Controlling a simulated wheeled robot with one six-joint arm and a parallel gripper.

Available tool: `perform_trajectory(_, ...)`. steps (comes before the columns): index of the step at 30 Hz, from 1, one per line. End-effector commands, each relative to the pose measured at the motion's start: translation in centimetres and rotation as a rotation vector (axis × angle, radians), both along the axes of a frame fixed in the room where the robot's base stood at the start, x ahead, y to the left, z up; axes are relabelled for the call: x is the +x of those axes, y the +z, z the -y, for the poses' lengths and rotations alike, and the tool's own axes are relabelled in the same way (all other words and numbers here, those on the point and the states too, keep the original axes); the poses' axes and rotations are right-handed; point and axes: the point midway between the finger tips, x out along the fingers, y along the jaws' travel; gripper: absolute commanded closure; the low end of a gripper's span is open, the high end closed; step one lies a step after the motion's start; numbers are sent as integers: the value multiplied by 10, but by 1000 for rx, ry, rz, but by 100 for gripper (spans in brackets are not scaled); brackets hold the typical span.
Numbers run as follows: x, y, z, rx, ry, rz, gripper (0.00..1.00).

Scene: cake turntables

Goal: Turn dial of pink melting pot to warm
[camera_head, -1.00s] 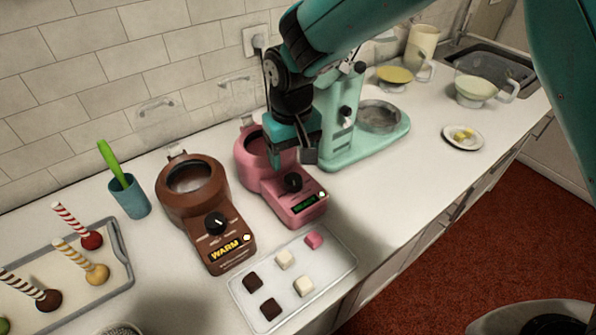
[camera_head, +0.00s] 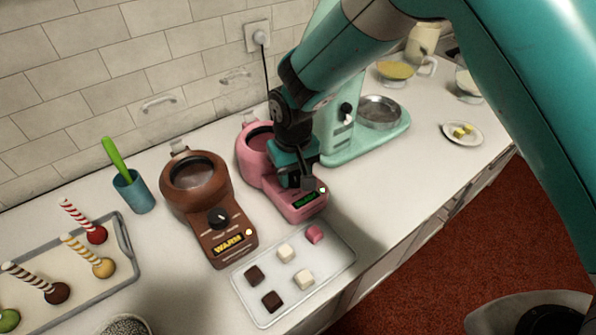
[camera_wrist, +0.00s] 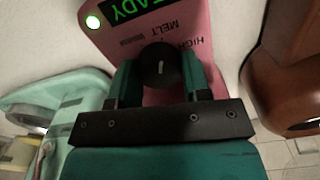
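The pink melting pot (camera_head: 258,165) stands on the counter, partly hidden by my arm in the head view. My gripper (camera_wrist: 158,58) is open, one finger on each side of the dial, with small gaps visible. In the head view my gripper (camera_head: 298,180) hides the dial.
A brown melting pot (camera_head: 195,185) reading "WARM" stands to the left. A tray of chocolate and candy pieces (camera_head: 335,262) lies in front. The teal mixer (camera_head: 340,135) stands close on the right. A green spatula in a blue cup (camera_head: 132,195) and a cake-pop tray (camera_head: 127,240) are further left.

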Motion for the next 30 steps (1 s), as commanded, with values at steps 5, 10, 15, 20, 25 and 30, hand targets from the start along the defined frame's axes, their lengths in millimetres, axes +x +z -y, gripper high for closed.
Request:
perform_trajectory(5,1,0,4,-1,1,-1,80)
perform_trajectory(10,0,0,-1,1,10,1,80)
perform_trajectory(15,0,0,-3,3,27,2,80)
perform_trajectory(20,0,0,-3,5,68,4,80)
perform_trajectory(25,1,0,-3,6,168,6,80)
perform_trajectory(30,2,0,-2,6,313,9,80)
